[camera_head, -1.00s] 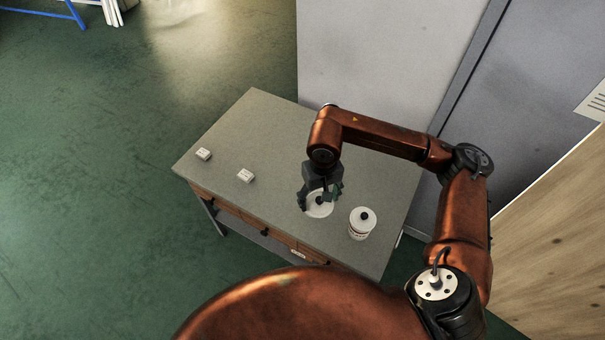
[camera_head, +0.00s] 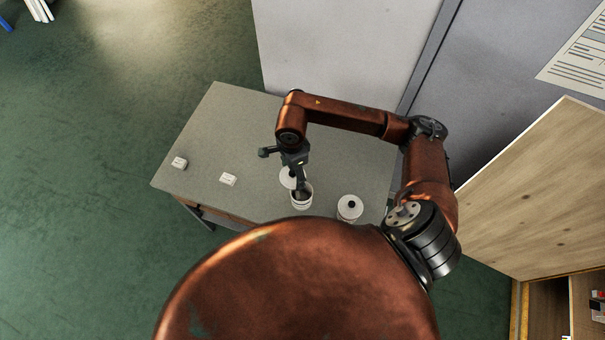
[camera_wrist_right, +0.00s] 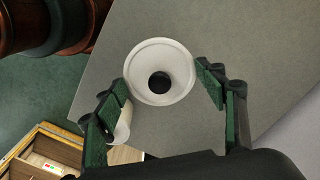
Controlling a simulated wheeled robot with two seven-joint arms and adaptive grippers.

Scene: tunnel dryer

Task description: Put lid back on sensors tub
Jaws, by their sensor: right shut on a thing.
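My right gripper (camera_head: 296,176) is over the front middle of the table, shut on a white round lid (camera_head: 288,178) with a dark centre. In the right wrist view the lid (camera_wrist_right: 142,87) sits between the green-padded fingers of the gripper (camera_wrist_right: 167,92). A white tub (camera_head: 301,203) stands on the table just below and in front of the lid; its dark opening is partly hidden by a finger. The gap between lid and tub cannot be judged. My left gripper is out of view.
A second white tub (camera_head: 349,214) with a dark-knobbed lid stands to the right on the grey table (camera_head: 225,125). A wooden cabinet (camera_head: 530,190) stands at right. The table's back left is clear.

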